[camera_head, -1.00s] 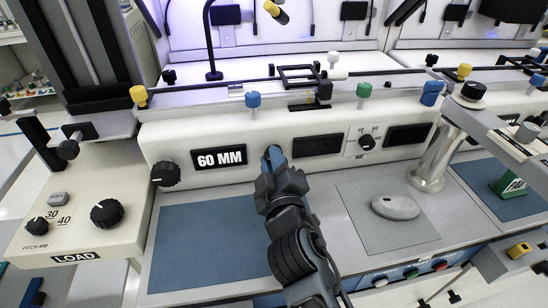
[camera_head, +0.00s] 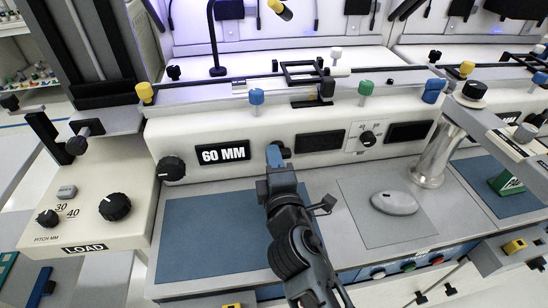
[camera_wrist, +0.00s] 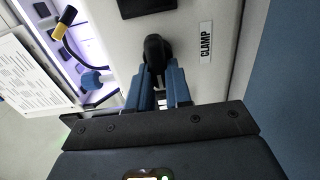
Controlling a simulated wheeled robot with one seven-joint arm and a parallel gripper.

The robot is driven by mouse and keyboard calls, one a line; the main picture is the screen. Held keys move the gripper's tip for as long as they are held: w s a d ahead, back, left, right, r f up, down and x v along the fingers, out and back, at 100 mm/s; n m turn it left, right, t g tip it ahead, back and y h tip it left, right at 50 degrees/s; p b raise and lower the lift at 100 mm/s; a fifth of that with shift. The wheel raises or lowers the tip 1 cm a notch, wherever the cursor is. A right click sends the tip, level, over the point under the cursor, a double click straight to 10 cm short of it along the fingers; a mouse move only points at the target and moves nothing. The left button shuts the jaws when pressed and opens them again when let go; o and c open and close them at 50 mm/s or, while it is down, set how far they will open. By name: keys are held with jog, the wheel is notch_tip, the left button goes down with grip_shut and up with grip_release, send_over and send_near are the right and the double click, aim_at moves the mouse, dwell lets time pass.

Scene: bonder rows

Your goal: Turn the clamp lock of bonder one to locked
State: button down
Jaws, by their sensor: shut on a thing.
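The clamp lock is a black knob (camera_wrist: 156,48) on the pale front panel of the bonder, beside a CLAMP label (camera_wrist: 206,42) in the wrist view. My gripper (camera_wrist: 158,75) has its blue fingers on both sides of this knob and is shut on it. In the head view my gripper (camera_head: 276,155) reaches the panel just right of the 60 MM plate (camera_head: 222,153). A dark bit of the knob (camera_head: 286,152) shows beside the fingers, which hide most of it. Its lock position cannot be read.
A black dial (camera_head: 171,168) is left of the 60 MM plate and another dial (camera_head: 368,138) is to the right. A blue mat (camera_head: 210,235) and a grey mouse (camera_head: 394,203) lie on the desk below. A metal post (camera_head: 433,155) stands at right.

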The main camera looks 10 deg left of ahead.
jog(key=shift+r, duration=0.15)
jog(key=c, duration=1)
grip_release()
jog(key=shift+a, duration=0.1)
jog(key=shift+c, duration=0.2)
jog(key=shift+v, duration=3.85)
